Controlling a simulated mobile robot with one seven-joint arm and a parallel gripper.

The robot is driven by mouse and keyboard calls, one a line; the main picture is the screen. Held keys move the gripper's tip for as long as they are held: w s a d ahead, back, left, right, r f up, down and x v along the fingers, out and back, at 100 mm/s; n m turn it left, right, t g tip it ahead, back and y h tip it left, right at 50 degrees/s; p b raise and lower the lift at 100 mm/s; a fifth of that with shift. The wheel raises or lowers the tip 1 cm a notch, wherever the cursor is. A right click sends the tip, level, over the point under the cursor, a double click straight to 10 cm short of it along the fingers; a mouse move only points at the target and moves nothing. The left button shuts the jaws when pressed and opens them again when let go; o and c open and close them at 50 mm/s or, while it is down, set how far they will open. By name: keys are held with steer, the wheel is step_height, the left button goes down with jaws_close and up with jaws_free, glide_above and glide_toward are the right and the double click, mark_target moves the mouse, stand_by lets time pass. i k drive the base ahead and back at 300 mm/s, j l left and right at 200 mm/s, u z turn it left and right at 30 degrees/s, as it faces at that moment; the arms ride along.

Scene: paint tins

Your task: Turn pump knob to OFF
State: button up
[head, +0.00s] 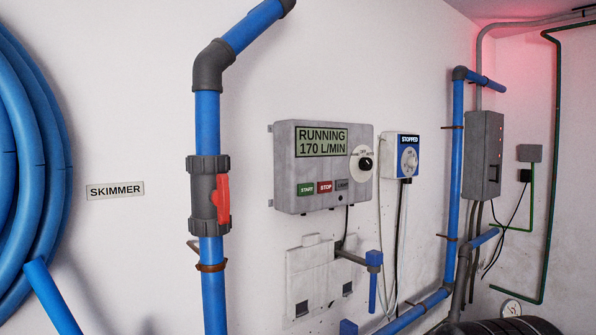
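A grey control box (321,197) is fixed to the white wall near the middle of the head view. Its display (321,142) reads "RUNNING 170 L/MIN". A small black knob (366,163) sits on a round white dial at the box's right side. Small lettering surrounds the dial, with "OFF" seemingly at the top and "AUTO" at the upper right; which mark the knob points to is too small to tell. Below the display are a green START button (306,189), a red STOP button (325,187) and a grey button (342,185). My gripper is not in view.
A white and blue unit (403,157) marked "STOPPED" with its own dial is close right of the box. A blue pipe with a red valve handle (221,198) stands left. Coiled blue hose (50,130), a SKIMMER label (115,190) and a grey cabinet (483,155) flank these.

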mark_target(365, 164)
steer(key=i+l, duration=0.65)
steer(key=i, duration=0.05)
